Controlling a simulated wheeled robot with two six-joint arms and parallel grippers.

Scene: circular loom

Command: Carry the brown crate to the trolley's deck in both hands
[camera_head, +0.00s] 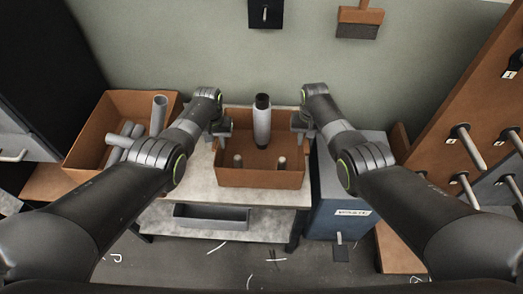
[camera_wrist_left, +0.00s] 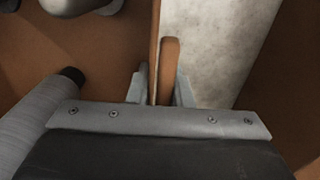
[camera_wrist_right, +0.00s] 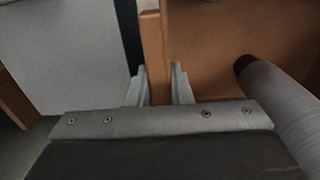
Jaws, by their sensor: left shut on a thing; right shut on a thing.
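The brown crate (camera_head: 262,178) is at the centre of the head view, over a pale grey-topped stand (camera_head: 200,190); I cannot tell whether it touches the top. In it are an upright grey bobbin with a black top (camera_head: 262,122) and short pegs. My left gripper (camera_head: 224,132) is shut on the crate's left side, and the left wrist view shows its fingers (camera_wrist_left: 160,88) around a brown upright piece there. My right gripper (camera_head: 297,126) is shut on the crate's right side; the right wrist view shows its fingers (camera_wrist_right: 159,85) around the wall. I cannot tell which piece is the trolley.
A second brown bin (camera_head: 90,140) with grey tubes stands at the left. A blue cabinet (camera_head: 335,205) is close to the stand's right. A brown peg rack (camera_head: 450,100) stands at the far right. A grey tray (camera_head: 211,217) is on the stand's lower shelf. Pale scraps lie on the floor.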

